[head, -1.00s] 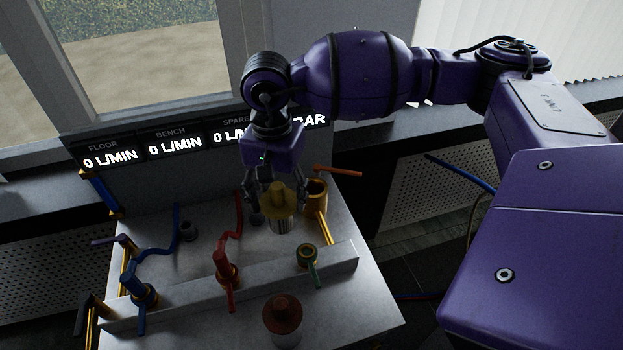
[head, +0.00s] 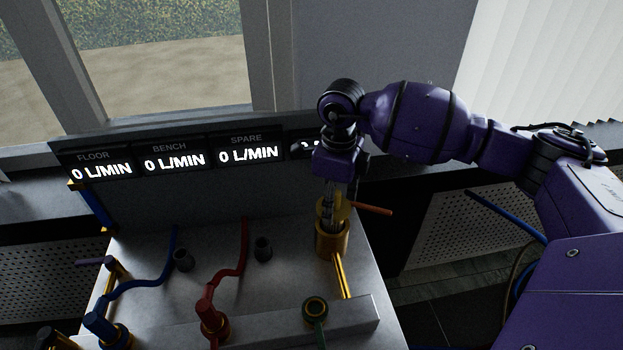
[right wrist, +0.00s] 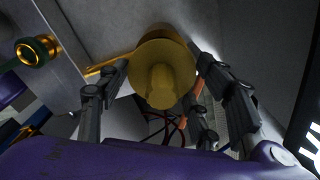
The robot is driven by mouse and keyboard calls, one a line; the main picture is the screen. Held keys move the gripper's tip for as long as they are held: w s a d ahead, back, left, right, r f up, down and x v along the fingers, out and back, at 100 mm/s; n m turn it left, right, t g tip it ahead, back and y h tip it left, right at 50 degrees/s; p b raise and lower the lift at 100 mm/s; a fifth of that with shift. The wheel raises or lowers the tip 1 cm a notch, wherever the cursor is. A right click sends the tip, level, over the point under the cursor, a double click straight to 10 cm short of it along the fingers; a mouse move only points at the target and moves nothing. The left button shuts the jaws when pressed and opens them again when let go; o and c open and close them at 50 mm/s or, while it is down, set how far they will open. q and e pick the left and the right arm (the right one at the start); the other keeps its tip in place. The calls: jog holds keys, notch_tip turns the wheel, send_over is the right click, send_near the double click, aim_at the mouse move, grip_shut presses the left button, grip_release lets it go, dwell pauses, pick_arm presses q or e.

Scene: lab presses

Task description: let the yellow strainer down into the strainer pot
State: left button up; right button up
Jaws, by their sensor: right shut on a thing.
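The yellow strainer (head: 343,210) is in my right gripper (head: 335,198), at the mouth of the brass strainer pot (head: 332,243) on the right of the bench. In the right wrist view the strainer's round yellow top (right wrist: 162,72) sits between the grey fingers, which are shut on it. The strainer looks about upright, in line with the pot. The gripper and strainer hide part of the pot's rim, so I cannot tell how far inside the lower end is. My left gripper is out of view.
An orange handle (head: 372,209) sticks out right beside the pot. A green-topped brass fitting (head: 315,309) stands in front on a raised block. Red (head: 244,255) and blue (head: 150,284) pipes run to the left. A display panel (head: 170,160) stands close behind.

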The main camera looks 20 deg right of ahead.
jog(key=shift+d+f, duration=0.1)
jog(key=shift+f, duration=2.5)
jog(key=shift+f, duration=0.25)
jog(key=o, duration=1)
jog(key=shift+c, duration=0.2)
jog(key=shift+r, duration=0.15)
notch_tip(320, 180, up, 12)
jog(key=shift+r, duration=0.2)
jog(key=shift+f, duration=0.1)
